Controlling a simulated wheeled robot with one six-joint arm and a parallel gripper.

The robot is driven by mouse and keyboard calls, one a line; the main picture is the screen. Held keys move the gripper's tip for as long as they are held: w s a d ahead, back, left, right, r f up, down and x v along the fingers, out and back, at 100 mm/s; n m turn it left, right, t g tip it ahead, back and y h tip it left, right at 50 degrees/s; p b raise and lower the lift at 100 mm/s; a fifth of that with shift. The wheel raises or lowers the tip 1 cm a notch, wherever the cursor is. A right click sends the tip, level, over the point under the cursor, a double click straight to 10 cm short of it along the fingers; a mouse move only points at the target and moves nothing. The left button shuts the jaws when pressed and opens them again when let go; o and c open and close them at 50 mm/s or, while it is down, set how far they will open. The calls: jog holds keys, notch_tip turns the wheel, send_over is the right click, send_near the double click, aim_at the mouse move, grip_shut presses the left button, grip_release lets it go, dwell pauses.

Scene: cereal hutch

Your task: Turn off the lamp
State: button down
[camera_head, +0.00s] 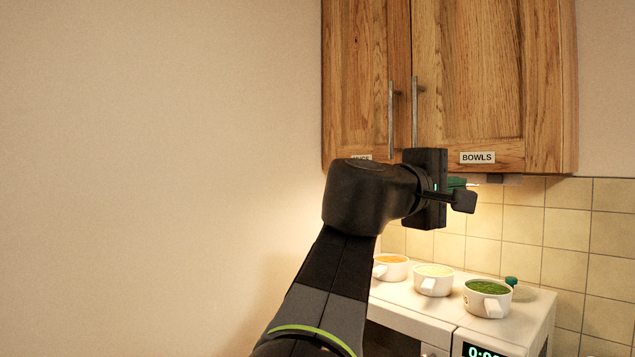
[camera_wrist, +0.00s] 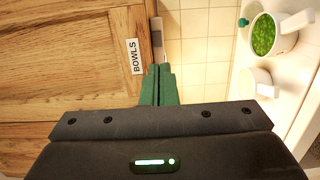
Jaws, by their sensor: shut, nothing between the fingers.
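The lamp seems to be the small grey and white fixture under the cabinet's bottom edge (camera_head: 510,180), mostly hidden behind my gripper in the head view. In the wrist view a small dark and pale part (camera_wrist: 157,38) shows at that edge, just beyond my fingertips. I cannot make out its switch clearly. Warm light falls on the tiles below the cabinet. My gripper (camera_head: 460,183) is shut and empty, level with the cabinet's underside. Its green fingers (camera_wrist: 157,72) are together and point toward the fixture; I cannot tell whether they touch it.
The wooden cabinet (camera_head: 490,70) with a BOWLS label hangs directly above. Below, white cups with orange (camera_head: 391,267), pale (camera_head: 434,280) and green (camera_head: 487,298) contents stand on a white appliance (camera_head: 535,318). Tiled wall (camera_head: 568,228) lies behind. Open space is left of my arm.

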aim_at(499, 183)
jog(key=shift+w, duration=0.1)
jog(key=p+x, duration=0.2)
jog(key=x, duration=1.2)
jog(key=shift+p, duration=0.35)
jog(key=shift+d, duration=0.1)
